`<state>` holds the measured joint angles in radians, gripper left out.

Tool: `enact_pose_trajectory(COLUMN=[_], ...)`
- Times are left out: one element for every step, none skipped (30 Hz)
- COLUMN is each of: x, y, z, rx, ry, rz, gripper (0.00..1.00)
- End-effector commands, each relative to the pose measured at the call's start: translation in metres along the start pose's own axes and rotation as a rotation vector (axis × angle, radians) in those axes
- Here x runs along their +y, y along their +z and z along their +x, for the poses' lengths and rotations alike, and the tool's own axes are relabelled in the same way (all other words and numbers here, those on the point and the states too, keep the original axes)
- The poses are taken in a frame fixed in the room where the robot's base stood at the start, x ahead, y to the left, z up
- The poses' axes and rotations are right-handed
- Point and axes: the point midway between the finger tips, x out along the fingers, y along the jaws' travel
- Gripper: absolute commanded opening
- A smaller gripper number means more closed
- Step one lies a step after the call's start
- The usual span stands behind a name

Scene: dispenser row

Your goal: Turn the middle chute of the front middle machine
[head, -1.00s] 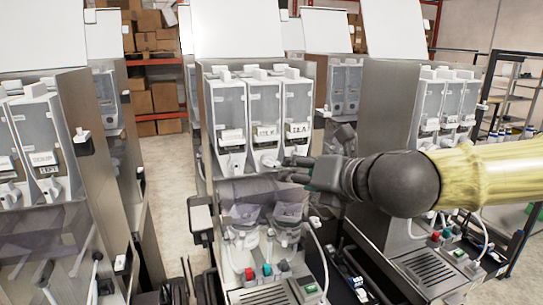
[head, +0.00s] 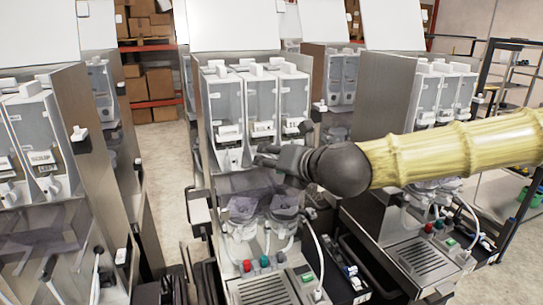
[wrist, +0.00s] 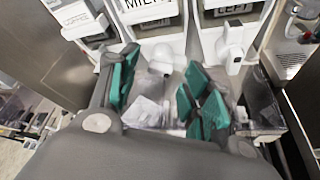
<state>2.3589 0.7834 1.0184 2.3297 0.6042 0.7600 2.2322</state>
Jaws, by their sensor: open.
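The front middle machine (head: 203,140) stands at the centre of the head view, with three pale canisters side by side. My gripper (head: 262,156) is in front of the middle canister, low on its face, and hides most of the middle chute there. In the wrist view the white middle chute (wrist: 161,60) shows between and just beyond the two green-padded fingers of my gripper (wrist: 162,88). The fingers are open and apart, and I see no contact with the chute. The right chute (wrist: 236,45) is to the right of the right finger.
The left chute (wrist: 82,22) is beyond the left finger. Translucent hoppers (head: 243,208) sit below the canisters. Other machines stand close on the left (head: 90,150) and right (head: 375,90). Coloured buttons (head: 265,262) are low on the middle machine's front.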

Motion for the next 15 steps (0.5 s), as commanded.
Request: enact_pose_trajectory(x=[0.0004, 0.0003, 0.0001, 0.0001, 0.0, -0.0001, -0.0001, -0.0002, -0.0002, -0.0003, -0.0003, -0.0004, -0.0004, -0.0004, -0.0005], y=[0.0006, 0.0002, -0.0003, -0.0005, -0.0005, -0.0005, -0.0005, -0.0005, -0.0004, -0.0004, -0.0005, -0.0005, -0.0004, -0.0005, -0.0004], z=[0.0038, 0.0058, 0.008, 0.0093, 0.0104, 0.0115, 0.0121, 0.0125, 0.0128, 0.013, 0.013, 0.013, 0.0129, 0.0129, 0.0129], rx=[0.001, 0.001, 0.002, 0.002, 0.001, 0.001, 0.001, 0.0, 0.0, 0.0, 0.0, 0.0, 0.0, 0.0, 0.0], ry=[0.0, 0.0, 0.0, 0.0, 0.0, 0.0, 0.0, 0.0, 0.0, 0.0, 0.0, 0.0, 0.0, 0.0, 0.0], rz=[0.0, 0.0, 0.0, 0.0, -0.001, -0.001, -0.001, -0.001, -0.001, -0.001, -0.001, -0.001, -0.001, -0.001, -0.001], gripper=[0.48, 0.48, 0.48, 0.48, 0.48, 0.48, 0.48, 0.48, 0.48, 0.48, 0.48, 0.48, 0.48, 0.48, 0.48])
